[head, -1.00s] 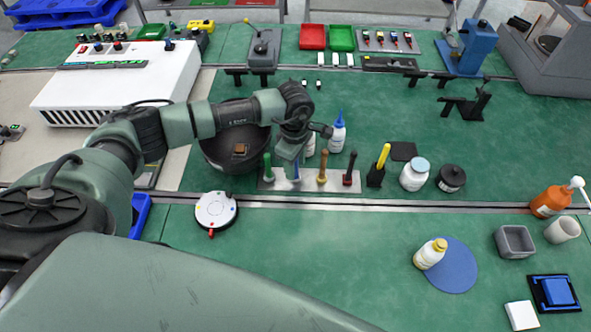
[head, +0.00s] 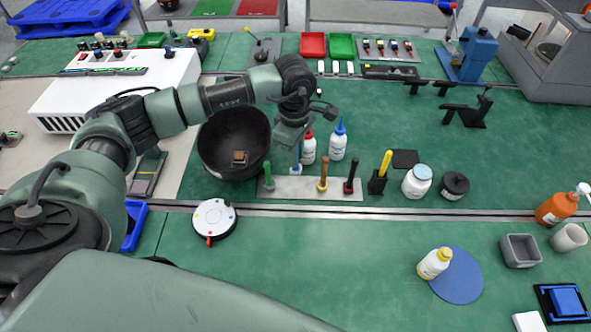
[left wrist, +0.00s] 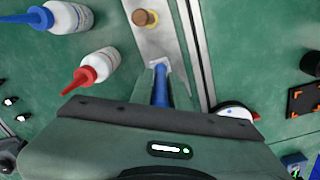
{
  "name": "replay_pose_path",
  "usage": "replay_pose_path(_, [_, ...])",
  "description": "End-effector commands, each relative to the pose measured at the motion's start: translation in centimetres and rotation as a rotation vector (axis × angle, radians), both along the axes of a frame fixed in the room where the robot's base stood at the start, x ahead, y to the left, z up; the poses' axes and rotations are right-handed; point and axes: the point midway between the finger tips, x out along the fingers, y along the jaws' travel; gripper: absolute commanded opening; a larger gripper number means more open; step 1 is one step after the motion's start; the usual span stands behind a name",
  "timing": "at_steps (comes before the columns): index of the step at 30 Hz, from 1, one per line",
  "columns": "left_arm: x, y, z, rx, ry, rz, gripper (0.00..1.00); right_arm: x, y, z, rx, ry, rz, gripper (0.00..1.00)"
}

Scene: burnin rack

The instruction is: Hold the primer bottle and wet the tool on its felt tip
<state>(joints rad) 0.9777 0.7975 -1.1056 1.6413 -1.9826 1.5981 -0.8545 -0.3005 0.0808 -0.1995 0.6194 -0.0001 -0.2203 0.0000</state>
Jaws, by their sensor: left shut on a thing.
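My left gripper (head: 294,148) is shut on the blue-handled tool (head: 297,160), above the metal tool rack (head: 338,188). In the left wrist view the blue handle (left wrist: 160,88) runs down from the jaws toward the rack. I cannot tell whether its lower end is clear of the rack. A red-tipped bottle (head: 309,150) and a blue-tipped bottle (head: 338,142) stand behind the rack. I cannot tell which bottle holds primer. My right gripper is out of view.
Green, brown and dark-handled tools stand in the rack. A black bowl (head: 233,133) is left of it; a yellow-handled tool in a black holder (head: 377,184) and a white jar (head: 417,182) are right. The front middle of the green table is clear.

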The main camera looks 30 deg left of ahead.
Motion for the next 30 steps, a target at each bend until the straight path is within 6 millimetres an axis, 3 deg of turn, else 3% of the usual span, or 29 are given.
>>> replay_pose_path(6, [0.2, 0.0, 6.3, 0.001, -0.008, 0.0, 0.0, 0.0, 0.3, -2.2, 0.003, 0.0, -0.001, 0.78])
replay_pose_path(13, [0.1, -0.1, 10.9, 0.0, -0.004, -0.001, 0.0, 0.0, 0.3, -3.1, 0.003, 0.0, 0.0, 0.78])
replay_pose_path(19, [0.0, 0.0, 12.5, 0.0, -0.001, -0.001, 0.0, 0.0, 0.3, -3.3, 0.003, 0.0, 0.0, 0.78])
replay_pose_path(30, [0.0, 0.0, 12.6, 0.0, 0.0, -0.004, 0.0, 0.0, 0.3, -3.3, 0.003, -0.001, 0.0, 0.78])
